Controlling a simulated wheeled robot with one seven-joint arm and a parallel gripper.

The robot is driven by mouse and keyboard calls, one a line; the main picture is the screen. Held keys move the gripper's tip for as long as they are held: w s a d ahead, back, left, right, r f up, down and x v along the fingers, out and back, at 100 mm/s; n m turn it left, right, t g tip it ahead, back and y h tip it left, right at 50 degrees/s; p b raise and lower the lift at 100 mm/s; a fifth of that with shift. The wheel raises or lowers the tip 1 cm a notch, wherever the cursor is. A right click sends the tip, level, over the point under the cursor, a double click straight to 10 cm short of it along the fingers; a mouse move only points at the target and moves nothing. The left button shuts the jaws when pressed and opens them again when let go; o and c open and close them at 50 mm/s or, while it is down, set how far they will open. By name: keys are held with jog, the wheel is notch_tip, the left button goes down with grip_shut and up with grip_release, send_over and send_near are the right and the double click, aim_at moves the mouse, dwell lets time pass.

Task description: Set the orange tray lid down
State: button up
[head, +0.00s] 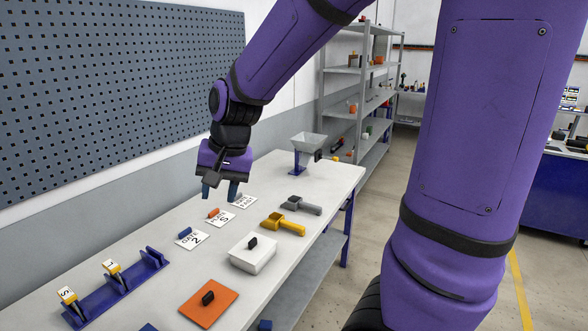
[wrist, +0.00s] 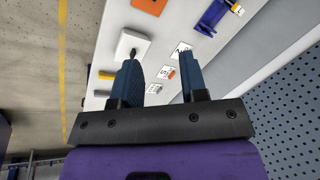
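The orange tray lid (head: 222,296) is a flat orange square with a black handle on top. It lies flat on the white table near the front in the head view, and part of it shows at the top of the wrist view (wrist: 147,6). My gripper (head: 219,191) is above the table, farther back than the lid and well apart from it. Its two blue fingers are spread, with nothing held between them, as the wrist view also shows (wrist: 161,84).
A white box (head: 250,262) with a black handle stands behind the lid. Yellow (head: 284,224) and grey (head: 302,205) scoops, number cards (head: 193,240) and a funnel stand (head: 308,142) lie beyond. A blue rack (head: 118,290) is at left. A pegboard (head: 110,90) backs the table.

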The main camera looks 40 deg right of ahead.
jog(key=s+d+r+n+t+h, duration=0.1)
jog(key=s+d+r+n, duration=0.1)
jog(key=s, duration=0.6)
jog(key=s+d+r+n+t+h, duration=0.1)
jog(key=s+d+r+n, duration=0.1)
jog(key=s+r+n, duration=0.2)
jog(key=s+r, duration=0.3)
jog(key=s, duration=0.2)
jog(key=shift+s+t, duration=0.25)
jog(key=shift+t, duration=0.15)
